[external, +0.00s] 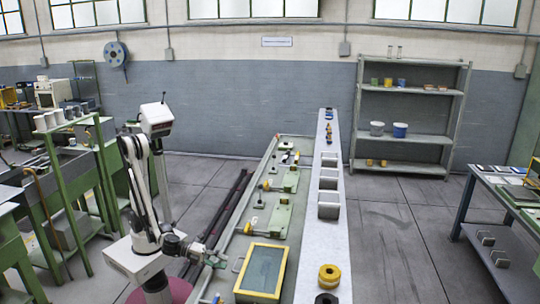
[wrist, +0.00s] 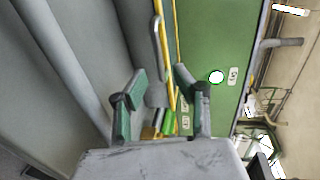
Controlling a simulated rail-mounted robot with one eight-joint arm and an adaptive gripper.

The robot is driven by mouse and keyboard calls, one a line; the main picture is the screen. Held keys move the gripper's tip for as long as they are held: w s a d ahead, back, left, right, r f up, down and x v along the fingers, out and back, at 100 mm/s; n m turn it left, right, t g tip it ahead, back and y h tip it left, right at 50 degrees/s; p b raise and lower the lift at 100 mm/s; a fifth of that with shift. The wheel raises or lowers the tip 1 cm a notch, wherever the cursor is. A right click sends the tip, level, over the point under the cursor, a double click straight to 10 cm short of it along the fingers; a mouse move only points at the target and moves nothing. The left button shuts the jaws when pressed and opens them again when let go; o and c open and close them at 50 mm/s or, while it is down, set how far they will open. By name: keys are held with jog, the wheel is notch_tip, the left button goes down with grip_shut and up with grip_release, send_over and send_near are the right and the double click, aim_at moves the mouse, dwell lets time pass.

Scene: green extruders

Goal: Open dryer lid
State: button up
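The dryer lid (external: 264,270) is a dark panel in a yellow frame, lying flat and closed on the bench in the external view. A small grey handle (external: 237,264) sticks out at its left edge. My gripper (external: 217,260) is just left of this handle, apart from it. In the wrist view, my gripper (wrist: 159,73) has its two green-padded fingers spread with nothing between them. A grey bar handle (wrist: 160,48) shows just beyond the fingertips, beside a thin yellow edge. A green panel with white labels (wrist: 208,38) lies right of it.
A yellow spool (external: 329,277) stands on the pale strip right of the lid, with a dark round thing (external: 326,298) in front. Green machines with yellow parts (external: 280,220) sit behind the lid. Grey open boxes (external: 328,204) line the strip. The air above the lid looks clear.

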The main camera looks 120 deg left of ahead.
jog(key=x, duration=0.5)
jog(key=shift+w+a+b, duration=0.1)
jog(key=shift+w+b, duration=0.2)
grip_shut()
